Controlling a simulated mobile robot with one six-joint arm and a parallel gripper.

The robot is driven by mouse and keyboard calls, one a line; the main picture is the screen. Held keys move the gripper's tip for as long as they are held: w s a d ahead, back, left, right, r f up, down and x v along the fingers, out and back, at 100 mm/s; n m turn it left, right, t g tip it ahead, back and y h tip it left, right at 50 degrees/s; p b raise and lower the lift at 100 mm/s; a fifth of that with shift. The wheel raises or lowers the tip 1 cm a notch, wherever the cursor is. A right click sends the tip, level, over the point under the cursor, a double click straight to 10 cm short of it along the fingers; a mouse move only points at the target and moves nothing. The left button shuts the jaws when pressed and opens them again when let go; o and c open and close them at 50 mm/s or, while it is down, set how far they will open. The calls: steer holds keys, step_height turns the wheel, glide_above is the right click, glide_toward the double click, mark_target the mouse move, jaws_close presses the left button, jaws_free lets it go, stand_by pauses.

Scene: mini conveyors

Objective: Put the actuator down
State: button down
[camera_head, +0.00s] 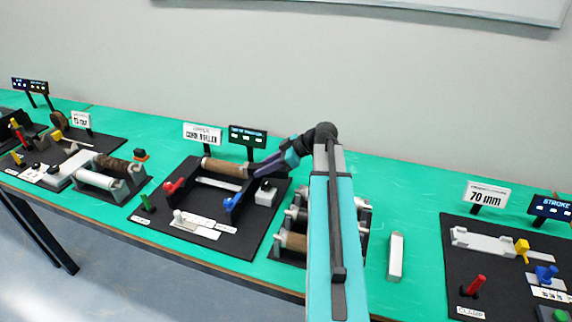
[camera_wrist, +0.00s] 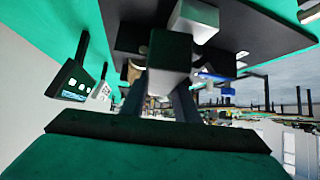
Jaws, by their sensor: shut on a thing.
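My gripper (camera_wrist: 178,100) is shut on a grey box-shaped block, which I take to be the actuator (camera_wrist: 168,52). The block fills the space ahead of the fingers in the wrist view. In the head view, my gripper (camera_head: 262,167) reaches left over the back right part of the black conveyor board (camera_head: 180,237). The held block cannot be made out clearly there. A white box (camera_head: 266,194) stands on the board just below the gripper. The same board shows dark in the wrist view (camera_wrist: 125,22). Whether the held block touches anything cannot be told.
The board carries a brown roller (camera_head: 225,168), a red handle (camera_head: 173,187) and a blue handle (camera_head: 232,202). Two signs (camera_head: 202,134) (camera_head: 248,136) stand behind it. A roller rack (camera_head: 293,241) and a pale block (camera_head: 396,256) lie to the right. Green table is bare behind the block.

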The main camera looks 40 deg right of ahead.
steer(key=w+a+n+g+y, duration=0.1)
steer(key=w+a+n, duration=0.1)
steer(key=a, duration=2.7)
steer(key=shift+w+a+g+y, duration=0.3)
steer(key=shift+w+a, duration=0.1)
steer(key=shift+w, duration=0.25)
steer(key=shift+r, duration=0.1)
